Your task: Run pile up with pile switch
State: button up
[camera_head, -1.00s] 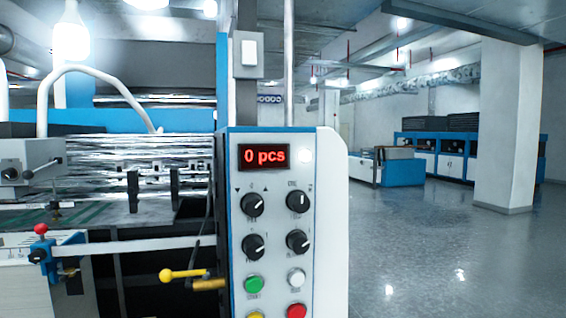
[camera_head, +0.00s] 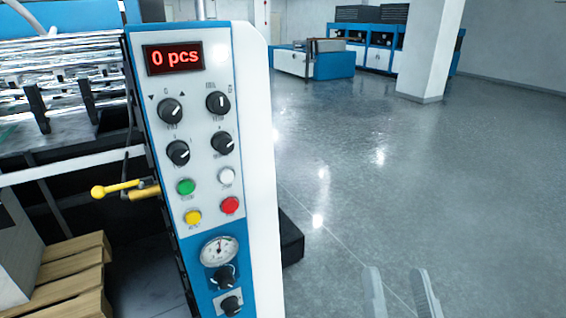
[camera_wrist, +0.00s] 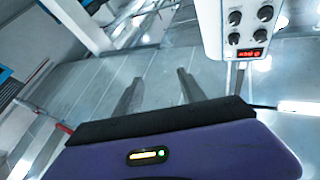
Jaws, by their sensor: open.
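The control panel (camera_head: 203,130) stands left of centre in the head view. Its red display (camera_head: 174,58) reads "0 pcs". The upper-left black knob (camera_head: 170,110) has a down and an up triangle beside it, which fits a pile switch; its lettering is too small to read. Its white mark points to the upper right. My gripper (camera_head: 402,290) is open and empty, low in front over the floor, right of the panel and apart from it. In the wrist view my gripper (camera_wrist: 159,82) is also open, and the panel (camera_wrist: 246,32) shows upside down at the upper right.
Below the knobs are green, white, yellow and red buttons, a gauge (camera_head: 219,250) and more knobs. A yellow-handled lever (camera_head: 118,188) sticks out left of the panel. A wooden pallet (camera_head: 75,270) lies lower left. The floor (camera_head: 340,170) at right is clear.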

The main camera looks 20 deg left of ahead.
aim_at(173, 114)
jog(key=s+a+r+n+g+y+p, duration=0.1)
jog(key=a+r+n+g+y, duration=0.4)
jog(key=a+r, duration=0.6)
jog(key=a+r+n+g+y+p, duration=0.2)
jog(key=a+r+n+g+y, duration=0.25)
jog(key=a+r, duration=0.7)
notch_tip(173, 114, down, 7)
jog(key=w+a+g+h, duration=0.1)
jog(key=a+h, duration=0.1)
jog(key=h, duration=0.1)
jog(key=shift+y, duration=0.25)
jog(key=p+x, duration=0.1)
jog(key=x, duration=0.6)
jog(key=shift+w+r, duration=0.15)
jog(key=shift+c, duration=0.2)
grip_shut()
